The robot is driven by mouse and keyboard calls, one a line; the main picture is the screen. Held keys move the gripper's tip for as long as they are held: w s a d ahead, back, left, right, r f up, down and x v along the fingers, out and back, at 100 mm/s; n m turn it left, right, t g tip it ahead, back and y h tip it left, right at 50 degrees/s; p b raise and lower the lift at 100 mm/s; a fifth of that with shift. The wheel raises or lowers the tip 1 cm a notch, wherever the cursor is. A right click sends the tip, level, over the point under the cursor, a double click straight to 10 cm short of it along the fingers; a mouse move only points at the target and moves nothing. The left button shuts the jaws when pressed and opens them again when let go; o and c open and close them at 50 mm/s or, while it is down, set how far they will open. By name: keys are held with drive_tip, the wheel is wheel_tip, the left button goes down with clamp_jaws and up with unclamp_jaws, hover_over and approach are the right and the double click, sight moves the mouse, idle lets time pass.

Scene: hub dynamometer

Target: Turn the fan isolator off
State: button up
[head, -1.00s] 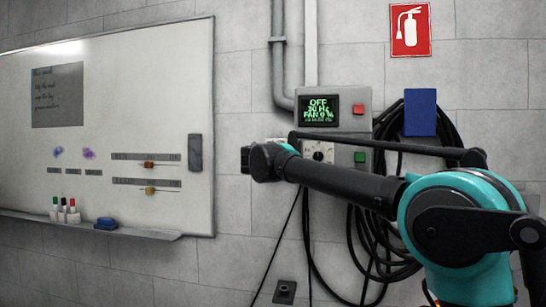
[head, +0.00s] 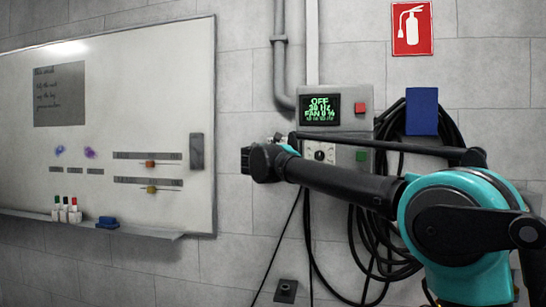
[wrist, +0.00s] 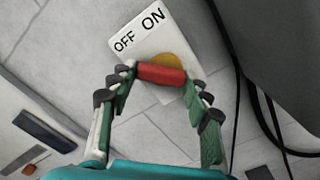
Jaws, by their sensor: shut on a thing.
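The fan isolator shows in the wrist view as a white plate (wrist: 140,39) marked OFF and ON, with a yellow disc (wrist: 172,63) and a red handle (wrist: 160,76). The handle lies nearly level across the picture, below the lettering. My gripper (wrist: 160,80) has one finger at each end of the handle and is shut on it. In the head view, my gripper end (head: 247,160) is left of the grey control box, and my arm hides most of the isolator.
The control box has a display (head: 320,109) reading OFF and FAN 0 %, a red button (head: 360,108), a green button (head: 361,156) and a dial. Black cables (head: 452,145) hang at right near a blue panel (head: 421,111). A whiteboard (head: 115,110) is at left.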

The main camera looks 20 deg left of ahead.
drive_tip(key=shift+f+n, duration=0.1)
drive_tip(key=shift+n, duration=0.2)
idle(0.4)
drive_tip(key=o, duration=1.2)
drive_tip(key=shift+c, duration=0.2)
drive_tip(key=s, duration=1.2)
drive_tip(key=shift+d, duration=0.35)
